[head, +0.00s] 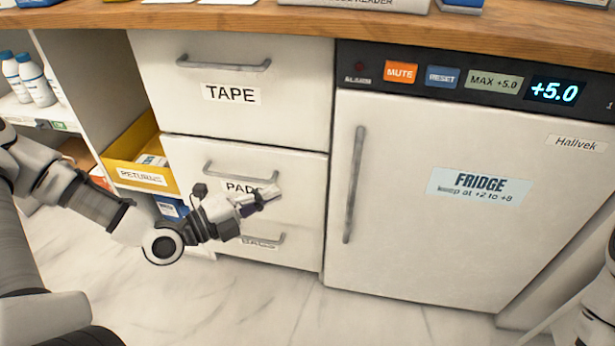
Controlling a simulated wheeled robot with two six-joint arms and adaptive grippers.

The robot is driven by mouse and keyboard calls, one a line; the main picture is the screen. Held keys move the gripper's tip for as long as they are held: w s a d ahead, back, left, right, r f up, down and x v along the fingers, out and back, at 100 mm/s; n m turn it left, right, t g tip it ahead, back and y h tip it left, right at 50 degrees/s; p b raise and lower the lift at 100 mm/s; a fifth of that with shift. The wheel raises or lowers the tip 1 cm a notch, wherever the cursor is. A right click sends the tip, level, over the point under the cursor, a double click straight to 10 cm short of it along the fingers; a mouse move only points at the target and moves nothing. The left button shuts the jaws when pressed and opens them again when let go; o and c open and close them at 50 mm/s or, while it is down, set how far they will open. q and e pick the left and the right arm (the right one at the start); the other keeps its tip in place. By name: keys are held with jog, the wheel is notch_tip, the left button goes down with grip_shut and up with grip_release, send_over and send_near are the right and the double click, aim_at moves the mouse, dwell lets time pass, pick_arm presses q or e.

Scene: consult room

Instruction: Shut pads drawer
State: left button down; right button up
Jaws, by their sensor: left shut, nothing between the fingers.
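The pads drawer (300,176) is the middle white drawer front of the cabinet, with a grey bar handle (238,173) and a PADS label partly hidden by my left gripper. Its front looks about level with the drawers above and below, though I cannot tell whether a small gap is left. My left gripper (272,193) is shut and empty, in front of the label just below the handle. Whether it touches the front I cannot tell. My right gripper is not in view; only a part of my right arm shows at the right edge.
The tape drawer (290,100) is above and a lower drawer (300,245) below, its label partly hidden. A yellow returns bin (122,172) sticks out to the left. The fridge (430,240) stands to the right, with a vertical handle. A wooden counter (230,18) runs above. The floor in front is clear.

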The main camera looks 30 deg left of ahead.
aim_at(307, 159)
pick_arm(q)
jog(key=w+d+b, duration=0.1)
jog(key=w+b, duration=0.1)
jog(key=w, duration=0.1)
jog(key=w+d+b, duration=0.1)
jog(key=w+b, duration=0.1)
jog(key=w, duration=0.1)
jog(key=w+d+b, duration=0.1)
jog(key=w+b, duration=0.1)
jog(key=w, duration=0.1)
jog(key=shift+f, duration=0.15)
jog(key=shift+w+a, duration=0.15)
jog(key=shift+w, duration=0.35)
jog(key=shift+w+a, duration=0.2)
jog(key=shift+w, duration=0.4)
jog(key=shift+w+a+r, duration=0.15)
jog(key=shift+w+r, duration=0.1)
jog(key=shift+w, duration=0.05)
jog(key=shift+r, duration=0.1)
